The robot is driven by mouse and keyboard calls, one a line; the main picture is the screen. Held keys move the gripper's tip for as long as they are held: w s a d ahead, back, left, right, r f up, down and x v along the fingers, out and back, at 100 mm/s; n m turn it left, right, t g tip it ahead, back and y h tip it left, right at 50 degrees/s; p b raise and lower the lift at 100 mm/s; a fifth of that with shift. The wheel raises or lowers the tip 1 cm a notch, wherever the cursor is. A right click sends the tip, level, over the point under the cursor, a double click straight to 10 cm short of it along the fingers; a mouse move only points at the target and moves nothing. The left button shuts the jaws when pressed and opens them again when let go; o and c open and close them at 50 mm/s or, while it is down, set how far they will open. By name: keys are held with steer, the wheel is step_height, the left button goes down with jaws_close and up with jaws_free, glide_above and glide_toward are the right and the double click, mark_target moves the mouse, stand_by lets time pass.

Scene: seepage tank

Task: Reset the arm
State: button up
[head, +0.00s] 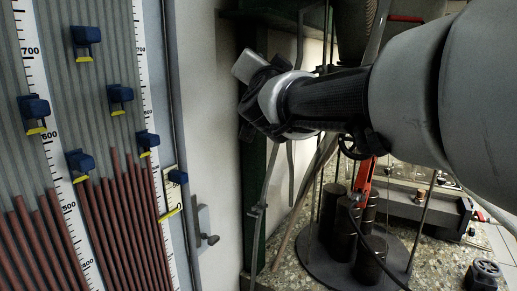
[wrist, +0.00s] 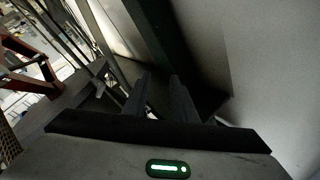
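My arm reaches in from the right in the head view, and its wrist end (head: 285,100) is in front of a pale wall and a dark green post. The fingertips cannot be made out clearly there. In the wrist view, the two dark fingers of my gripper (wrist: 158,92) stand apart with a gap between them. Nothing shows between them, so the gripper is open and empty. The green post (wrist: 158,40) is beyond the fingers in the wrist view.
A tube board (head: 100,150) with scales, reddish columns and blue sliders (head: 120,93) stands at the left. A small crank handle (head: 205,239) sticks out beside it. Dark cylindrical weights (head: 340,232) stand on a round plate below my arm. A speckled worktop (head: 435,258) lies at lower right.

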steer(key=s+d+f+n+g, duration=0.2)
steer(key=s+d+f+g, duration=0.25)
steer(key=s+f, duration=0.6)
steer(key=s+d+f+n+g, duration=0.3)
steer(key=s+f+g, duration=0.2)
steer(key=s+f, duration=0.6)
steer(key=s+d+f+n+g, duration=0.2)
steer(key=s+d+f+g, duration=0.25)
steer(key=s+f, duration=0.6)
step_height(320, 180, up, 20)
steer(key=w+p, duration=0.2)
steer(key=p, duration=1.9)
steer(key=shift+a, duration=0.25)
steer(key=shift+r, duration=0.1)
